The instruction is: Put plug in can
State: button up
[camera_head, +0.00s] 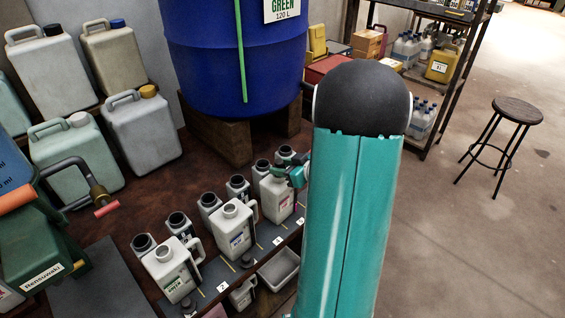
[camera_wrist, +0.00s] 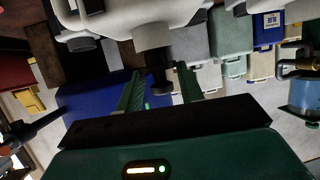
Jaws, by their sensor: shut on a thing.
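In the wrist view, which looks upside down, my gripper (camera_wrist: 160,90) has its two green fingers either side of a small dark plug (camera_wrist: 158,80). The plug lines up with the neck of a white can (camera_wrist: 152,38). Whether it touches the neck or sits partly in it I cannot tell. In the head view, my gripper (camera_head: 297,173) is at the top of the rightmost front white can (camera_head: 275,197), partly hidden by my arm. The plug cannot be made out there.
Two more white cans (camera_head: 233,232) (camera_head: 172,270) stand on the dark numbered strip (camera_head: 215,275). Several dark-mouthed containers (camera_head: 209,204) stand close behind. A grey tray (camera_head: 279,268) lies in front. A blue barrel (camera_head: 235,60) rises behind; a green pump (camera_head: 50,245) stands left.

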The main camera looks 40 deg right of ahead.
jog(key=shift+f, duration=0.4)
jog(key=shift+f, duration=0.55)
dwell(0.8)
jog(key=o, duration=1.6)
jog(key=shift+s+a+f, duration=0.1)
jog(key=shift+s+f, duration=0.05)
jog(key=shift+f, duration=0.1)
jog(key=shift+c, duration=0.2)
jog(key=shift+r, duration=4.05)
jog(key=shift+w, duration=0.2)
